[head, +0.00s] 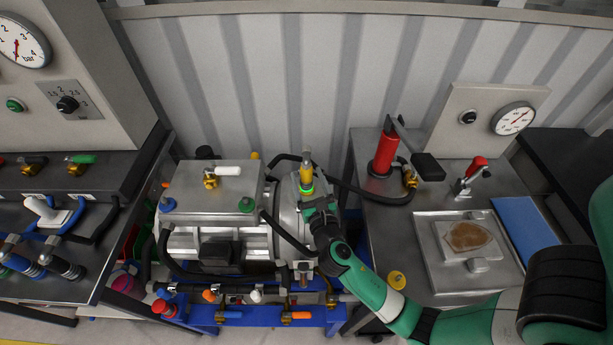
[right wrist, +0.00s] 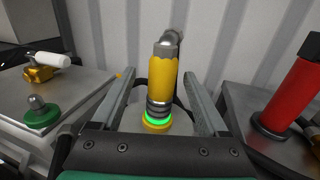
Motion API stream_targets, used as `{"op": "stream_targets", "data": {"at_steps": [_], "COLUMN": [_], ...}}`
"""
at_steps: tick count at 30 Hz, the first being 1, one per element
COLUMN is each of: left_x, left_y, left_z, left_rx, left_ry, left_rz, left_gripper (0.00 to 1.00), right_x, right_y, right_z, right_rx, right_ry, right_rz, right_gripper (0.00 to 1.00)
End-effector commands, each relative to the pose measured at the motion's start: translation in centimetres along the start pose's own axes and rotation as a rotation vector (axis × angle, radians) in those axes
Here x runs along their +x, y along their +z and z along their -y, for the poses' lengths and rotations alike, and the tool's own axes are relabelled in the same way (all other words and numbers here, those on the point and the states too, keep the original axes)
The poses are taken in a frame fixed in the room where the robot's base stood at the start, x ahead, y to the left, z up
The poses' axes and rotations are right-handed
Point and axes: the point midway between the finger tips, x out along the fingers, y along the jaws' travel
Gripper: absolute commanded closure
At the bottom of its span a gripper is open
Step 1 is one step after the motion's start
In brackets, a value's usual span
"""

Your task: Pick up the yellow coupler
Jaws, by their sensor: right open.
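The yellow coupler (head: 307,176) stands upright on top of the drive unit (head: 220,236), with a glowing green ring at its base and a grey end on top. In the right wrist view the coupler (right wrist: 162,85) stands between the two fingers of my right gripper (right wrist: 160,100). The fingers are apart, one on each side, with gaps to the coupler. In the head view my right gripper (head: 319,208) is right at the coupler's base, its arm coming in from the lower right. My left gripper is not in view.
A red cylinder pump (head: 385,153) stands on the right bench, with a red-handled clamp (head: 471,175) and a metal tray (head: 424,235). A white-handled valve (head: 222,171) and a green cap (head: 246,204) sit on the drive unit. Black hoses run beside the coupler.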

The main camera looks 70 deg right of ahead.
Motion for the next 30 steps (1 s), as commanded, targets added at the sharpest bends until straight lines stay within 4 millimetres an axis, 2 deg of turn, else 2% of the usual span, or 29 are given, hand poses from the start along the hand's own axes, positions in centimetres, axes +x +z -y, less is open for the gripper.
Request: {"op": "stream_targets", "data": {"at_steps": [9,17,27,30], "left_x": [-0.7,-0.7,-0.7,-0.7], "left_y": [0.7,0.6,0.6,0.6], "left_z": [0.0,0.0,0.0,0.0], "left_rx": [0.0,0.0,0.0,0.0], "left_ry": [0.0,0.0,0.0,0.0], "left_rz": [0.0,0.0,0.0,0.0], "left_gripper": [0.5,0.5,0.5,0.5], "right_x": [4.7,5.0,5.0,5.0], "right_y": [0.0,0.1,0.1,0.1], "right_z": [0.3,0.3,0.3,0.3], "right_rx": [0.0,0.001,0.001,0.001], "right_ry": [-0.002,0.0,0.0,0.0], "right_rz": [0.001,0.0,0.0,0.0], "right_gripper": [0.23,0.25,0.86,1.0]}}
